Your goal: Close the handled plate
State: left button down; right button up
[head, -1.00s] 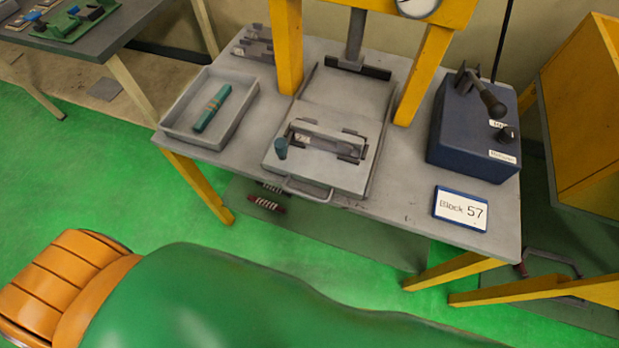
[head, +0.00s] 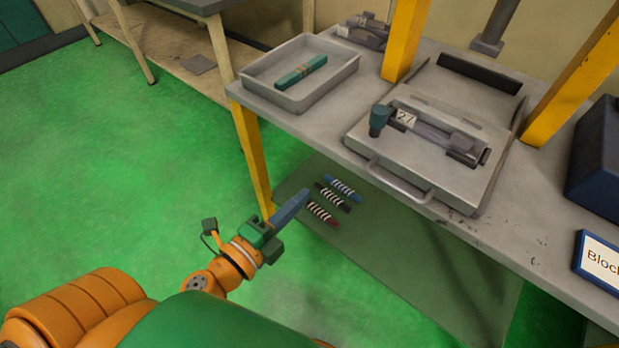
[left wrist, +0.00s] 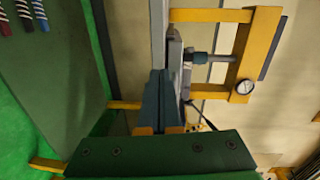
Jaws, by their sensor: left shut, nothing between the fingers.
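The handled plate (head: 395,152) is a flat grey plate on the table. It sits at the front end of two dark rails, in front of the yellow press posts. Its bar handle (head: 398,184) sticks out past the table's front edge. A grey clamp-like part with a "27" label (head: 404,118) and a teal knob (head: 379,118) sits on the plate. My left gripper (head: 298,202) is shut and empty, left of and lower than the handle, apart from it. Its fingers also show in the left wrist view (left wrist: 160,100). My right gripper is out of view.
A grey tray (head: 265,88) with a green bar stands on the table's left. Yellow posts (head: 405,40) rise behind the plate. A blue box (head: 597,150) and a sign (head: 600,262) are at the right. Several striped rods (head: 332,196) lie below the table.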

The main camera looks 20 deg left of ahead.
pick_arm(q)
jog(key=r+m, duration=0.1)
jog(key=r, duration=0.1)
jog(key=p, duration=0.5)
send_near(355, 143)
jog(key=shift+t+h, duration=0.3)
jog(key=shift+t, duration=0.1)
jog(key=x, duration=0.6)
jog(key=shift+a+f, duration=0.1)
jog(key=shift+f, duration=0.3)
jog(key=shift+w, duration=0.5)
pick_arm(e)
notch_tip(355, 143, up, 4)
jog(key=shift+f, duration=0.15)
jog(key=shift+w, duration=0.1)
